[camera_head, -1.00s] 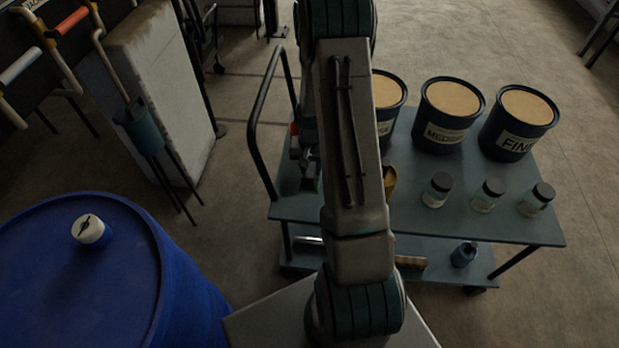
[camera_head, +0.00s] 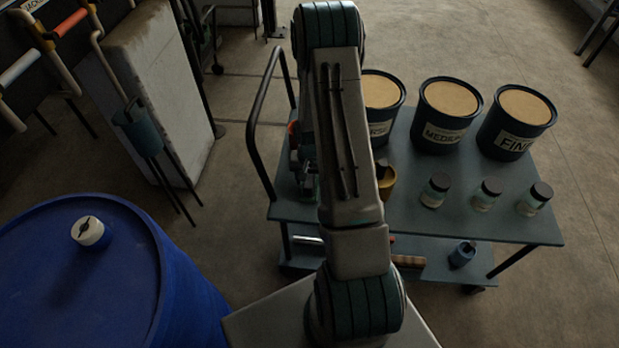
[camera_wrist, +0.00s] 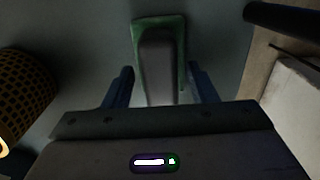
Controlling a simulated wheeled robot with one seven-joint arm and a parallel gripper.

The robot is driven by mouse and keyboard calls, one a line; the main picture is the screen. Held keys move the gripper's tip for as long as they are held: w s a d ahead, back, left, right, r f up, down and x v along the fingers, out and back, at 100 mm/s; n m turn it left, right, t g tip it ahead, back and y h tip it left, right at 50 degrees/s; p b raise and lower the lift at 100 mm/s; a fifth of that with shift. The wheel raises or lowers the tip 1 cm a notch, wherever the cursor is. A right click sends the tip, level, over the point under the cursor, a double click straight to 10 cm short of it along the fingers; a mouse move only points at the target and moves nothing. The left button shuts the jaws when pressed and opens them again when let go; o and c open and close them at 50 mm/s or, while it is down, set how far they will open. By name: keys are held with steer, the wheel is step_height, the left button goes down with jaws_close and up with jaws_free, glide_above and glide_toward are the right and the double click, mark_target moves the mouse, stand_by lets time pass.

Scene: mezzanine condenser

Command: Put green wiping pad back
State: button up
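The green wiping pad (camera_wrist: 174,24) shows in the wrist view, lying on a grey surface with a grey block-like handle on top. My gripper (camera_wrist: 161,87) is open. Its two blue fingers stand on either side of the handle's near end, with visible gaps between finger and handle. I cannot tell how far above the surface the fingertips are. In the head view my arm covers most of the gripper and the pad, above the left part of the grey-blue cart (camera_head: 416,214).
Three dark buckets (camera_head: 446,133) stand at the cart's back, with several small jars (camera_head: 486,196) in front. A yellow object (camera_head: 387,182) stands beside my arm. A blue drum (camera_head: 150,290) is at lower left. The wrist view shows a yellow-black mesh cylinder (camera_wrist: 22,90) at left.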

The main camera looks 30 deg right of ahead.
steer(key=shift+r, duration=0.1)
steer(key=s+a+r+n, duration=0.1)
steer(key=a+r, duration=0.1)
steer(key=r, duration=0.8)
steer(key=s+a+r+n, duration=0.1)
steer(key=a+r, duration=0.1)
steer(key=r, duration=0.8)
steer(key=s+a+r+n+t, duration=0.1)
steer(key=s+a+r+n, duration=0.1)
steer(key=s+a+r, duration=0.3)
steer(key=s+a+r+n+t, duration=0.1)
steer(key=s+a+r, duration=0.3)
steer(key=s+r, duration=0.5)
steer(key=s+n+b, duration=0.1)
steer(key=s, duration=0.1)
steer(key=shift+s+a+r+n+t, duration=0.15)
steer(key=shift+s+a+n+t, duration=0.15)
steer(key=shift+a+t, duration=0.1)
